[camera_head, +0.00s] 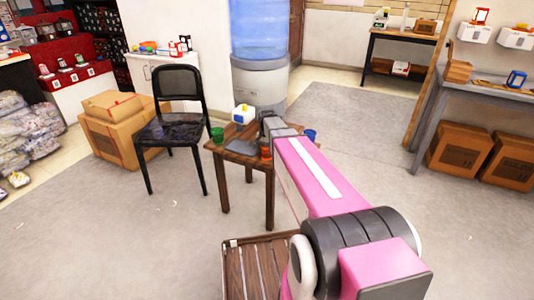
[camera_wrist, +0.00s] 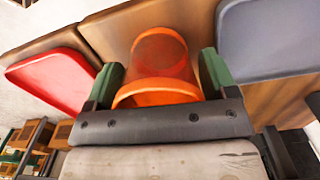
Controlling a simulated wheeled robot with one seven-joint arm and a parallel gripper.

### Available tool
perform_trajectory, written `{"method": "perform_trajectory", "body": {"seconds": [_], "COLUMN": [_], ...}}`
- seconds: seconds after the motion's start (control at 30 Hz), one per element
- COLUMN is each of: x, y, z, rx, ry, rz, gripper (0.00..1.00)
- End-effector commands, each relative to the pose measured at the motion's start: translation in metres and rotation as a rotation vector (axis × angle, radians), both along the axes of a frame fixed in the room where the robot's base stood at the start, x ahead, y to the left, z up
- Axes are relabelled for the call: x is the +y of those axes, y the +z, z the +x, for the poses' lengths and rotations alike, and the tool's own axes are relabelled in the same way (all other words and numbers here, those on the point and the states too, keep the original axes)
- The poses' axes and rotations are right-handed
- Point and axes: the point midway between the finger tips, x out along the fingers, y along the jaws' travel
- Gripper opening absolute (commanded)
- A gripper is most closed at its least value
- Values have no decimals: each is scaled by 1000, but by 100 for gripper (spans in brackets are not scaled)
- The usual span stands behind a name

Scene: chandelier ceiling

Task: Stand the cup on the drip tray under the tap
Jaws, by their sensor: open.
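An orange cup (camera_wrist: 160,62) sits between the two green fingertips of my gripper (camera_wrist: 161,70) in the wrist view. The fingers are open on either side of it, and I cannot tell whether either touches it. In the head view the orange cup (camera_head: 266,153) shows on a small wooden table (camera_head: 249,160), partly hidden by my arm. A water cooler (camera_head: 260,85) with a blue bottle stands behind the table. Its tap and drip tray cannot be made out.
A red tray (camera_wrist: 55,80) shows in the wrist view.

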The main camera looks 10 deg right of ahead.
Motion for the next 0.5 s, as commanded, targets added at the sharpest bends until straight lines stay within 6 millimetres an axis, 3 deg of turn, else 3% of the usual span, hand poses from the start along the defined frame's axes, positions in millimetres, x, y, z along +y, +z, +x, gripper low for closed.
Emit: {"method": "perform_trajectory", "body": {"seconds": [0.23, 0.37, 0.5], "x": [0, 0, 0], "y": [-3, -3, -3], "z": [0, 0, 0], "rx": [0, 0, 0], "ry": [0, 0, 0], "rz": [0, 0, 0], "gripper": [78, 43, 39]}}
